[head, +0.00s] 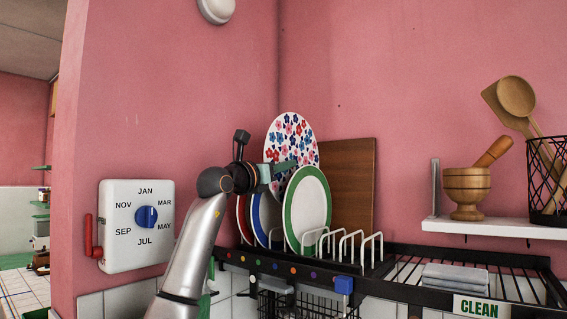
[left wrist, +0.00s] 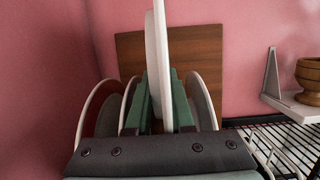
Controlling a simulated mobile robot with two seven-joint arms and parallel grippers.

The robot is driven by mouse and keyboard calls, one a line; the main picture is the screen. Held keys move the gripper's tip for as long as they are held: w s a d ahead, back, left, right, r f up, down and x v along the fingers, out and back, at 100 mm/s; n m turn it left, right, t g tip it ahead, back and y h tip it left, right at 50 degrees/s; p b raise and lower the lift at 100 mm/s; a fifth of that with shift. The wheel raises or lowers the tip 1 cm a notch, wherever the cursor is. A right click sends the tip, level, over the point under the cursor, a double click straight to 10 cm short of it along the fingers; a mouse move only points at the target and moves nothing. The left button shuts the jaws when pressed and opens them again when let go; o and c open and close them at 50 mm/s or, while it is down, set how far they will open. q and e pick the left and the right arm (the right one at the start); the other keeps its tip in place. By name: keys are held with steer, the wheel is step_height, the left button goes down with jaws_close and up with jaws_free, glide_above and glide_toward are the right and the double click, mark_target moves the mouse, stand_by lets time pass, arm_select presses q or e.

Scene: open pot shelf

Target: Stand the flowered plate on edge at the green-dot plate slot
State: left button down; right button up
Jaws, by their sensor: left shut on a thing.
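The flowered plate (head: 291,132), white with red, blue and pink flowers, is upright on edge, higher than the racked plates. My left gripper (head: 284,167) is shut on it. In the left wrist view the plate (left wrist: 157,50) shows edge-on between the green fingers (left wrist: 160,110). Its lower part is hidden behind the green-rimmed plate (head: 307,212), so I cannot tell whether it touches the rack. The rack's front rail (head: 325,279) carries small coloured dots; I cannot make out the green one for certain. My right gripper is not in view.
Blue-rimmed (head: 262,218) and red-rimmed (head: 243,218) plates stand left of the green-rimmed one. White wire dividers (head: 350,245) to the right look empty. A brown board (head: 348,190) leans behind. Grey folded cloths (head: 469,279) lie on the right rack, below the white shelf (head: 500,229).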

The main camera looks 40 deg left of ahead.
mark_target(280, 179)
arm_select(q)
steer(key=shift+f, duration=1.55)
step_height(280, 179, down, 7)
steer(key=b, duration=0.5)
steer(key=shift+r, duration=0.2)
steer(key=shift+f+b, duration=0.3)
steer(key=c, duration=0.9)
jaws_free()
steer(key=shift+s, duration=0.1)
steer(key=shift+o, duration=0.8)
steer(key=shift+f, duration=0.1)
